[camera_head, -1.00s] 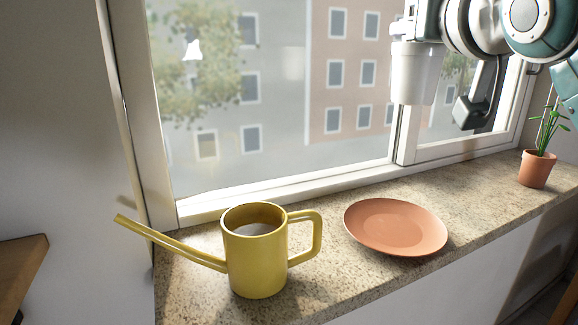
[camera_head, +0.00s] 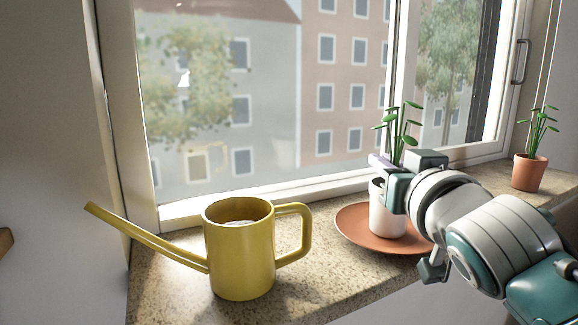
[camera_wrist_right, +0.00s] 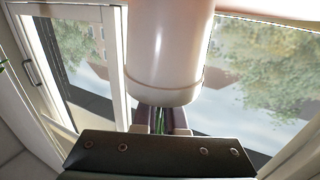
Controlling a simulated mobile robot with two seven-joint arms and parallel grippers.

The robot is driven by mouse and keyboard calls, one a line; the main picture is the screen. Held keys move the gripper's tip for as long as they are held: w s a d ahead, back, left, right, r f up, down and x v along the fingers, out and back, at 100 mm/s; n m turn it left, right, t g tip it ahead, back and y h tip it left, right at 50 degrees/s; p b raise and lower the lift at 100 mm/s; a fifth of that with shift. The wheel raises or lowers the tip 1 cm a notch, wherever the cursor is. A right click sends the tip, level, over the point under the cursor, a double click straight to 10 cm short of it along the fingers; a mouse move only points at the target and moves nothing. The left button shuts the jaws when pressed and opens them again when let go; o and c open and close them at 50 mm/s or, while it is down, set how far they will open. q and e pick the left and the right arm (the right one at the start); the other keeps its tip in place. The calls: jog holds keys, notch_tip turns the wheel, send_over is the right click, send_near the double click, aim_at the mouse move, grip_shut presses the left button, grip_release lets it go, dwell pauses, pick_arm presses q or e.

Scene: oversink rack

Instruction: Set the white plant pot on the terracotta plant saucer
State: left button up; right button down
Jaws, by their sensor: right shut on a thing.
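The white plant pot (camera_head: 384,218), with a green plant in it, is upright over the middle of the terracotta saucer (camera_head: 352,228). Its base looks at or very close to the saucer; I cannot tell whether they touch. My right gripper (camera_head: 384,172) reaches in from the right and is shut on the pot near its rim. In the right wrist view the pot (camera_wrist_right: 168,50) appears upside down above the gripper fingers (camera_wrist_right: 160,122), with an edge of the saucer (camera_wrist_right: 270,10) at the top. My left gripper is not in view.
A yellow watering can (camera_head: 240,255) stands on the stone sill left of the saucer, its handle close to the saucer's left edge. A small terracotta pot with a plant (camera_head: 529,172) stands at the far right. The window (camera_head: 270,110) runs behind the sill.

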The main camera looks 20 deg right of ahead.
jog(key=shift+f, duration=0.15)
jog(key=c, duration=1)
grip_release()
jog(key=shift+r, duration=0.35)
jog(key=v, duration=1)
jog(key=shift+s+a+f, duration=0.1)
jog(key=shift+s+f, duration=0.05)
jog(key=shift+s, duration=0.15)
jog(key=shift+s+a, duration=0.2)
jog(key=shift+s, duration=0.5)
